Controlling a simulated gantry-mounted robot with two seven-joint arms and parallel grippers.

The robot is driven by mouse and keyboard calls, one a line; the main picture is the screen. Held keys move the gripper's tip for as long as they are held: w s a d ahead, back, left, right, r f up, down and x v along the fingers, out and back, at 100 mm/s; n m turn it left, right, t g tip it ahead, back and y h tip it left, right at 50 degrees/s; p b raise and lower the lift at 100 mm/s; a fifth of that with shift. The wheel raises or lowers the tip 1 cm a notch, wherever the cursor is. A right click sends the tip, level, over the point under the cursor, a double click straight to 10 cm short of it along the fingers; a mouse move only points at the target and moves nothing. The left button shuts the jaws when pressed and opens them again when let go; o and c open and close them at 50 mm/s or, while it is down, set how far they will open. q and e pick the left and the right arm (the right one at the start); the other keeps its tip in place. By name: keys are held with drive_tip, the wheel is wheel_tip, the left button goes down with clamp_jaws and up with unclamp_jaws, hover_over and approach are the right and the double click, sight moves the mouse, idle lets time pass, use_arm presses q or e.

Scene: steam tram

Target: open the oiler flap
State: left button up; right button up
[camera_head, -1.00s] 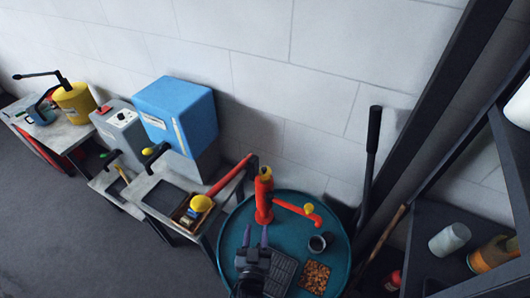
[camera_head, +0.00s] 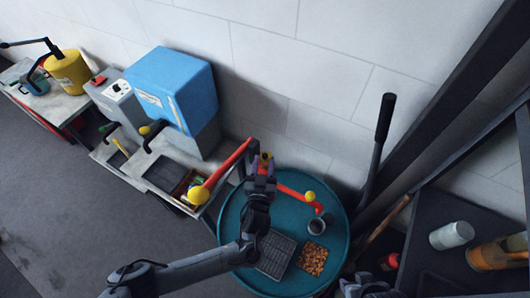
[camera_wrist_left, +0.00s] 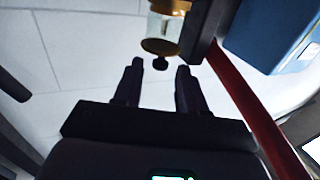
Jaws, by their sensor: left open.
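The oiler (camera_wrist_left: 166,22) shows in the left wrist view as a clear body with brass parts. A round brass flap (camera_wrist_left: 155,46) with a small dark knob (camera_wrist_left: 160,64) is at its near end. In the head view only a bit of the oiler (camera_head: 265,157) shows, beyond my left gripper (camera_head: 261,170). My left gripper is open and empty, its fingertips (camera_wrist_left: 160,68) on either side of the knob in the picture; contact cannot be told. What seems to be my right gripper (camera_head: 366,287) is cut off at the bottom edge.
A round teal table (camera_head: 338,262) carries a red-handled fixture (camera_head: 300,195), a dark cup (camera_head: 317,226), a grid tray (camera_head: 275,254) and a tray of brown bits (camera_head: 312,259). A red lever (camera_head: 228,164) slants close to the left gripper. Blue cabinet (camera_head: 172,85) at left; shelves (camera_head: 450,205) at right.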

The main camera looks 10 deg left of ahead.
sight(265, 158)
use_arm(q)
drive_tip(key=shift+w, duration=1.8)
clamp_jaws()
